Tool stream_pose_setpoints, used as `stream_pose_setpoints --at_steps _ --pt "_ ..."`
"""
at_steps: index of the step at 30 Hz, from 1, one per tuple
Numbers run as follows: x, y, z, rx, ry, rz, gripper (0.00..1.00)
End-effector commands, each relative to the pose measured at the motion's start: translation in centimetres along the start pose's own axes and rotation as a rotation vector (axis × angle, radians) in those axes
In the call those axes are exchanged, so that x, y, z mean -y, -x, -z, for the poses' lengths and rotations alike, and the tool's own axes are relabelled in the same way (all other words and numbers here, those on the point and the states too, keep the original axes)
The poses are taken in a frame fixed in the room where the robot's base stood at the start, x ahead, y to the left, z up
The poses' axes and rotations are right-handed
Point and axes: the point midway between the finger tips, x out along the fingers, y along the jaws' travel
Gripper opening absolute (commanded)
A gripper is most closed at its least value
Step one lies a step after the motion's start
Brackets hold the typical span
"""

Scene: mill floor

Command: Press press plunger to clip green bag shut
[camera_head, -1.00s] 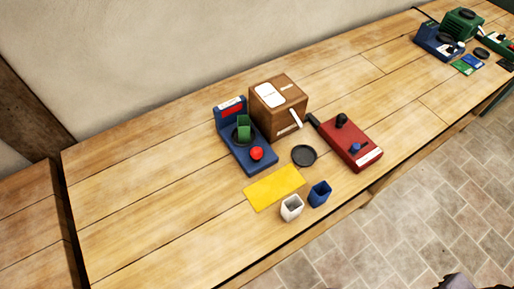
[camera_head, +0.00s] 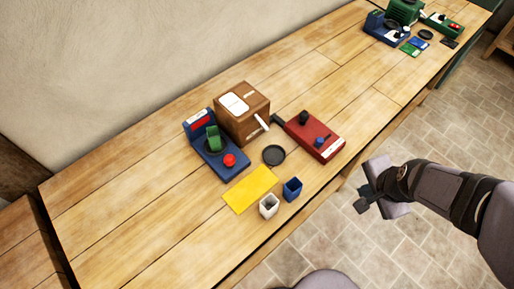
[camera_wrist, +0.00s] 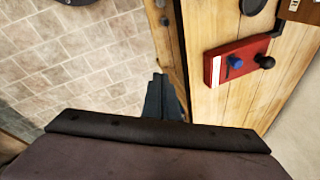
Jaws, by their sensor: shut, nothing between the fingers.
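A small green upright piece (camera_head: 213,137), which looks like the green bag, stands on the black round plate of a blue device (camera_head: 220,163) with a red panel and red button. Whether its top is closed I cannot tell. A red press-like box (camera_head: 315,135) lies to its right, with a black knob (camera_head: 303,117), a blue knob (camera_head: 320,142) and a black handle at its left end; which is the plunger is unclear. The red box also shows in the wrist view (camera_wrist: 241,57). My gripper (camera_head: 363,206) is shut and empty, beyond the table's front edge, right of the red box.
A brown wooden box (camera_head: 243,127) with a white lever stands between the devices. A black disc (camera_head: 274,155), yellow mat (camera_head: 249,190), white container (camera_head: 269,206) and blue container (camera_head: 292,188) are in front. More devices (camera_head: 405,10) stand far right. The table's left is clear.

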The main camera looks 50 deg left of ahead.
Motion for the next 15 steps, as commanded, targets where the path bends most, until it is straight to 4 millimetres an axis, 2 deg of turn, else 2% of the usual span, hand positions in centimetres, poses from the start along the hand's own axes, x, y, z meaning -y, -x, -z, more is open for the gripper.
stream_pose_setpoints --at_steps 1,6,11,15 --pt "2.4 0.4 -1.1 0.005 -0.030 0.029 0.00" --pt "8.9 0.6 -5.1 0.025 -0.171 0.134 0.00" --pt "14.2 1.2 -9.8 0.074 -0.308 0.222 0.00" --pt "18.0 2.0 -14.6 0.136 -0.425 0.288 0.00"
